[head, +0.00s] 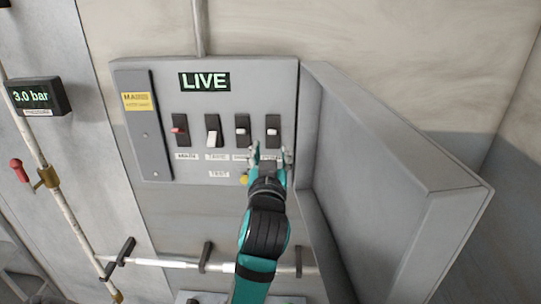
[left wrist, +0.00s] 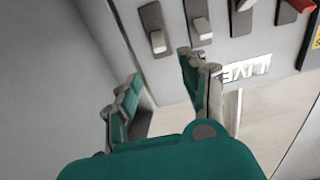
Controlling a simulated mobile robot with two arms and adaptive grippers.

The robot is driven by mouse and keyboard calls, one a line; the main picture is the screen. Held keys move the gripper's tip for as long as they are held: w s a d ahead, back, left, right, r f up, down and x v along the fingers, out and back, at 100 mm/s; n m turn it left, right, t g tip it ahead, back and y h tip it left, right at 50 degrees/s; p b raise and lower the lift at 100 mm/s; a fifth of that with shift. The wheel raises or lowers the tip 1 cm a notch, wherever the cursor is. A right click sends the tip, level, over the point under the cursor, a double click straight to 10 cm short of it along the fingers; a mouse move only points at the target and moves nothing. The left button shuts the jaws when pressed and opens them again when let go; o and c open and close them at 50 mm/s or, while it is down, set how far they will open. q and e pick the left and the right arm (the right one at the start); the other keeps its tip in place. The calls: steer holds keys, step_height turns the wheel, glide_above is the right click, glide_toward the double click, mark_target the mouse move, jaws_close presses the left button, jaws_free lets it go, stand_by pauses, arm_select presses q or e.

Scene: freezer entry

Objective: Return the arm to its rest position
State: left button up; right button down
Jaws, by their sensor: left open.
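My left arm reaches up from the bottom of the head view. Its gripper (head: 271,154) is open and empty, with its two fingers apart just below the rightmost switch (head: 273,131) of a grey panel (head: 225,103). The left wrist view shows the same open gripper (left wrist: 160,72), with nothing between the fingers. There the nearest switch (left wrist: 156,31) is just beyond the fingertips; I cannot tell whether they touch the panel. My right gripper is not in view.
The panel has a red switch (head: 179,130), more white-handled switches and a lit LIVE sign (head: 204,82). Its open door (head: 385,180) stands out close to the right of my arm. A 3.0 bar gauge (head: 37,97) and a pipe with a red-handled valve (head: 19,170) are at left.

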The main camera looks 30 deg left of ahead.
arm_select(q)
steer(key=shift+f, duration=0.1)
stand_by(0.5)
steer(key=s+d+f+m+g+h, duration=0.2)
steer(key=s+d+f+g+h, duration=0.15)
steer(key=f, duration=0.65)
steer(key=s+d+f+m+g+h, duration=0.2)
steer(key=s+f+m, duration=0.15)
steer(key=f, duration=0.75)
steer(key=s+d+f+m+g+h, duration=0.1)
steer(key=s+d+f+g+h, duration=0.15)
steer(key=s+f, duration=0.5)
steer(key=s+d+f+m+g+h, duration=0.2)
steer(key=s+d+f+g, duration=0.25)
steer(key=s, duration=0.65)
step_height(320, 180, down, 31)
steer(key=b, duration=0.7)
steer(key=s+a+f+g+b, duration=0.1)
steer(key=s+a+f+b, duration=0.1)
steer(key=s+f, duration=0.7)
steer(key=s+a+f+g+b, duration=0.1)
steer(key=s+f+b, duration=0.4)
steer(key=f, duration=1.2)
steer(key=s+a, duration=0.1)
steer(key=s, duration=0.3)
steer(key=shift+s+f+y, duration=0.15)
steer(key=shift+f+y, duration=0.05)
steer(key=shift+y, duration=0.1)
